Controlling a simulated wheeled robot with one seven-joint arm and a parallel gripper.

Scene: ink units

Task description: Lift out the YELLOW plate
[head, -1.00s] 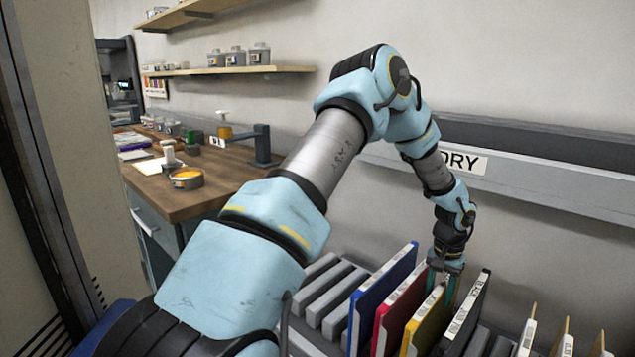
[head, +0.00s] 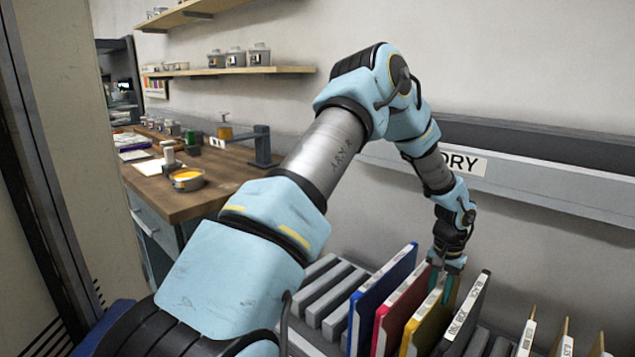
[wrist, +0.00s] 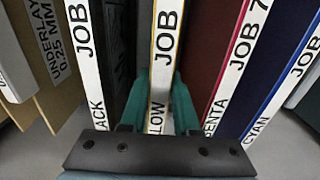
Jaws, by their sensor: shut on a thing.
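The yellow plate (head: 428,326) stands on edge in the rack, between the red plate (head: 398,312) and the black plate (head: 465,312). My gripper (head: 441,286) reaches down from above and its green fingers are shut on the top edge of the yellow plate. In the wrist view the fingers (wrist: 161,95) lie on both sides of the yellow plate's white label (wrist: 163,60), which reads "JOB" and ends in "LOW". The lower part of the plate is hidden in the rack.
The blue plate (head: 375,302) stands left of the red one. Empty grey slots (head: 325,292) lie further left. Several wood-coloured boards (head: 530,330) stand at the right. A wall ledge marked "DRY" (head: 463,164) runs behind my arm. A wooden bench (head: 195,190) stands at the far left.

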